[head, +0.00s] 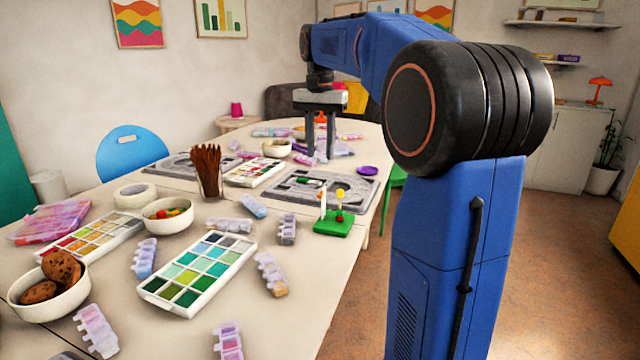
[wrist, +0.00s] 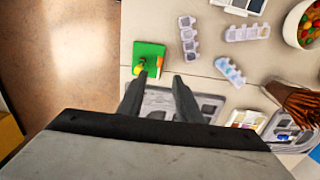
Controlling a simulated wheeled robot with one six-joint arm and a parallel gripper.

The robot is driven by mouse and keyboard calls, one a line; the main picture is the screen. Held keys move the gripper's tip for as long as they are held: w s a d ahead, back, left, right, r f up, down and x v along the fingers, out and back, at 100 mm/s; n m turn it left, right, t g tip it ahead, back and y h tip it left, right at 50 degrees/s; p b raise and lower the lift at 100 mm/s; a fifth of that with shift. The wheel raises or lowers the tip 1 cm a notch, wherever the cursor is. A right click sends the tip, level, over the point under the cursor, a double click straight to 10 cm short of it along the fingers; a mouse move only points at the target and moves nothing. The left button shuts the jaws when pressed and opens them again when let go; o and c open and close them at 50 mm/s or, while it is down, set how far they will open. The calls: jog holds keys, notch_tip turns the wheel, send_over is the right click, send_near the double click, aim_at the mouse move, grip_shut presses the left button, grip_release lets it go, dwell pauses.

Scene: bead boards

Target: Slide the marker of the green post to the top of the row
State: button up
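A small green board (head: 333,226) stands near the table's right edge, with a pale upright post (head: 323,203) and a second upright with a yellow piece (head: 340,193) on top and a red piece low down. The green board also shows in the wrist view (wrist: 150,50), beyond my fingertips, with small yellow and red parts on it. I cannot tell which part is the marker of the green post. My gripper (head: 321,150) is open and empty, pointing down above the table behind the green board. In the wrist view its two fingers (wrist: 159,84) are apart.
A grey compartment tray (head: 358,184) lies just behind the green board. A glass of brown sticks (head: 207,170), a paint palette (head: 200,274), several pastel bead strips and bowls cover the left side. Open floor lies right of the table edge.

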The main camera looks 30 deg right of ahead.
aim_at(320, 194)
notch_tip(320, 194, down, 11)
jog(key=shift+f, duration=0.2)
dwell(0.3)
grip_shut()
jog(key=shift+f, duration=2.45)
grip_release()
jog(key=shift+r, duration=0.15)
